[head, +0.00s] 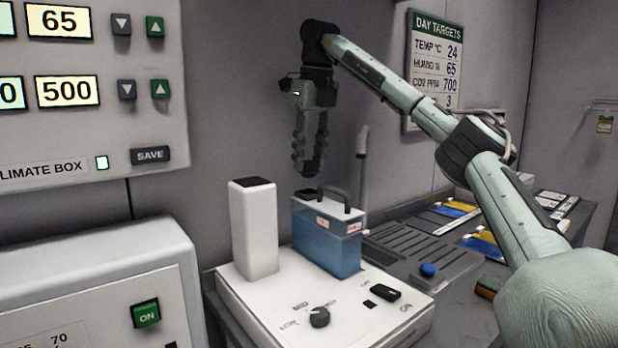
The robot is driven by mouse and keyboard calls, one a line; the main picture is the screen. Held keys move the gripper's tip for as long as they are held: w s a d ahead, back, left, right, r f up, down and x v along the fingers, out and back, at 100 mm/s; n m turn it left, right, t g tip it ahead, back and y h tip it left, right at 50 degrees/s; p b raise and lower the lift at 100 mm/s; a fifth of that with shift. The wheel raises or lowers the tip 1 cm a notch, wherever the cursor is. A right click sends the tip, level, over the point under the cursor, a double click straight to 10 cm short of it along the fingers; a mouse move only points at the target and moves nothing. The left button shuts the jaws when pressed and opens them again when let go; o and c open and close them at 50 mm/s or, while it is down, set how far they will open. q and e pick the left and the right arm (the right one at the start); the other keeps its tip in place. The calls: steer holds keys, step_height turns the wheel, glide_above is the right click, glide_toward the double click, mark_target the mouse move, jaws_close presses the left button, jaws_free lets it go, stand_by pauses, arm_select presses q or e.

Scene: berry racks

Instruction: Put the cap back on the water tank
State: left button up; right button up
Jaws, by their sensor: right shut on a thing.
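The water tank (327,240) is a blue, box-shaped tank with a dark carry handle (338,195) on its top. It stands upright on the white appliance base, and a dark fitting (307,192) shows at the left of its top. My right gripper (309,172) points down, just above that fitting and clear of the handle. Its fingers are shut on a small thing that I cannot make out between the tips. I cannot tell whether this is the cap. A blue round piece (428,270) sits at the front of the dark tray. My left gripper is out of view.
A tall white block (254,230) stands close to the tank's left side on the appliance base (278,292). A knob (319,316) and a dark switch (385,291) sit at its front. A grooved dark tray (415,252) lies to the right. The climate box fills the left.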

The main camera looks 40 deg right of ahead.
mark_target(309, 175)
steer(key=shift+w+d+f, duration=0.45)
step_height(309, 175, down, 4)
steer(key=shift+r, duration=0.1)
steer(key=o, duration=0.6)
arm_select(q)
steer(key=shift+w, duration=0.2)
arm_select(e)
steer(key=shift+o, duration=1.3)
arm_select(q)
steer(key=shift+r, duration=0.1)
